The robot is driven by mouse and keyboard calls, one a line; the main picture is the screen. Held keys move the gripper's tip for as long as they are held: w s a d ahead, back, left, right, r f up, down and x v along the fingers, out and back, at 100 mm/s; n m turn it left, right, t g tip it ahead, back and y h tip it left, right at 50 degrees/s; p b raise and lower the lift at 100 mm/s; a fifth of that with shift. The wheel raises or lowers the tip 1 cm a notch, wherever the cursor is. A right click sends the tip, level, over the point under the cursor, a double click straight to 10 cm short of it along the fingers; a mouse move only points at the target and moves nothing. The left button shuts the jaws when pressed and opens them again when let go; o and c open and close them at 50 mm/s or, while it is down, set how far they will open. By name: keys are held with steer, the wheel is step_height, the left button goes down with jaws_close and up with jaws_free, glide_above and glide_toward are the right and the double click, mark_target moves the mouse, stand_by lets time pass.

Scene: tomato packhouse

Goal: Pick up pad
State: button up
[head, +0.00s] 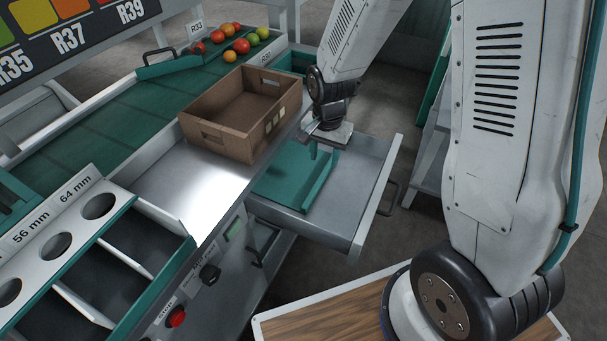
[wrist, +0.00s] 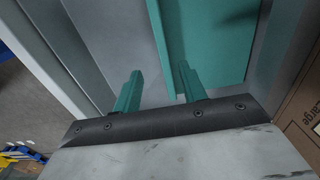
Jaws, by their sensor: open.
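A teal piece (head: 290,180), which looks like the pad, lies in the left part of an open grey drawer (head: 357,180). Its right side shows a long raised edge or step. It also shows in the wrist view (wrist: 215,45) at the top, beyond the fingers. My gripper (head: 322,156) is over the drawer, pointing down, with its teal fingers apart and nothing between them. In the wrist view my gripper (wrist: 158,78) has its fingers near the left edge of the teal piece. I cannot tell whether the fingertips touch it.
A brown cardboard box (head: 232,135) stands on the metal counter left of the drawer, close to my gripper. Behind it is a green conveyor (head: 110,118) with several tomatoes (head: 240,45) at its far end. A sizing plate (head: 57,243) with holes is at lower left.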

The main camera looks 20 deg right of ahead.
mark_target(321, 176)
steer(key=f, duration=0.8)
steer(key=shift+w, duration=0.35)
jaws_close()
